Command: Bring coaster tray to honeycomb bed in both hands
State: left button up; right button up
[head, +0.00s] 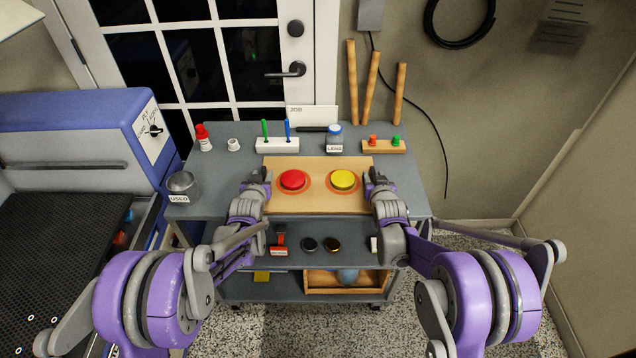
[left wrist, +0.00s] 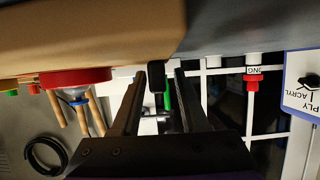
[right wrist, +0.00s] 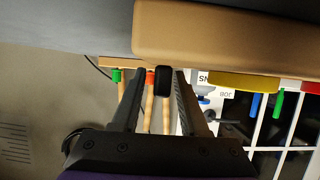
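The coaster tray (head: 317,200) is a light wooden board on the cart's top shelf, bearing a red disc (head: 293,180) and a yellow disc (head: 342,180). My left gripper (head: 257,180) is at the tray's left end. In the left wrist view its fingers are apart, with a black handle (left wrist: 157,77) between them and gaps beside it. My right gripper (head: 377,180) is at the right end, fingers apart around a similar black handle (right wrist: 163,81). The honeycomb bed (head: 60,240) is the dark perforated surface in the blue and white machine at left.
On the cart top (head: 400,170) stand a red bottle (head: 203,138), a USED jar (head: 182,185), a white pen holder (head: 277,146), a LENS jar (head: 335,140) and a wooden peg block (head: 384,147). Small parts lie on the lower shelves. Speckled floor shows in front and at right.

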pick_arm(q)
grip_shut()
pick_arm(e)
grip_shut()
dwell(0.9)
